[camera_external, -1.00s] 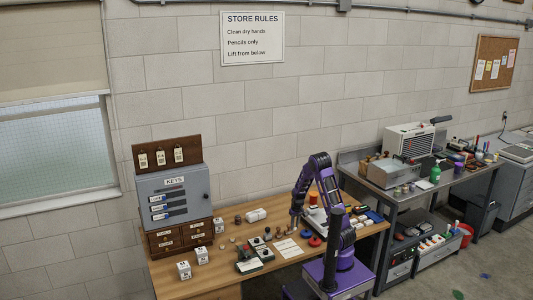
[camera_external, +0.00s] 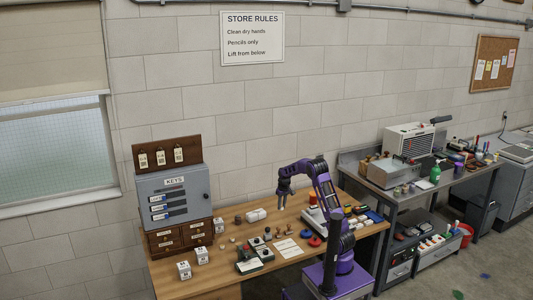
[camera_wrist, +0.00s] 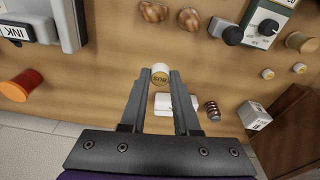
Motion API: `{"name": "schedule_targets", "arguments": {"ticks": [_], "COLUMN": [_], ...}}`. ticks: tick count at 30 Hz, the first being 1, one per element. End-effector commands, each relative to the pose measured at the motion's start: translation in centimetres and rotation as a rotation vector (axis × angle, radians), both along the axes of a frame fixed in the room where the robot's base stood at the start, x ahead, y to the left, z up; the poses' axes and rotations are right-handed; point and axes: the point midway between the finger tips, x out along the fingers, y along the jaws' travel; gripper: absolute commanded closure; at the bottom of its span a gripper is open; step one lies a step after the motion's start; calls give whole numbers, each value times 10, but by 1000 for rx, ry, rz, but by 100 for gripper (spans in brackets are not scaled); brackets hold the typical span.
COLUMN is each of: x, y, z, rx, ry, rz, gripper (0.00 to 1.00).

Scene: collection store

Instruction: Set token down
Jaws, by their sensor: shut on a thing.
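The token (camera_wrist: 160,77) is a small round piece with a pale rim and a tan face bearing dark letters. My gripper (camera_wrist: 160,73) is shut on it, with the token between the two fingertips in the wrist view. In the external view my gripper (camera_external: 282,205) hangs over the wooden desk (camera_external: 190,285), pointing down. The token is too small to make out clearly there. It appears to be held above the desk top.
A white object (camera_wrist: 178,104) and a dark striped piece (camera_wrist: 212,110) lie near the token in the wrist view. Two brown knobs (camera_wrist: 155,12), an orange cylinder (camera_wrist: 17,86) and a white labelled cube (camera_wrist: 254,115) stand around. The grey key cabinet (camera_external: 185,192) stands at left.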

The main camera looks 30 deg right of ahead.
Motion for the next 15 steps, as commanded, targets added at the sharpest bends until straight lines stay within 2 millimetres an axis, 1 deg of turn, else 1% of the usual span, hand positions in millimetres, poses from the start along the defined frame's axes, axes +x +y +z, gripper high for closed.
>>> {"name": "schedule_targets", "arguments": {"ticks": [1,3,7,8,9,12,15], "x": [12,24,42,42,40,40,40], "y": [3,7,13,14,14,14,13], "z": [-4,-4,-5,-8,-19,-36,-51], "rx": [1,3,6,7,6,7,7], "ry": [-1,0,0,3,7,5,4], "rz": [11,26,47,49,48,47,48], "gripper": [100,100,100,100,100,100,100]}}
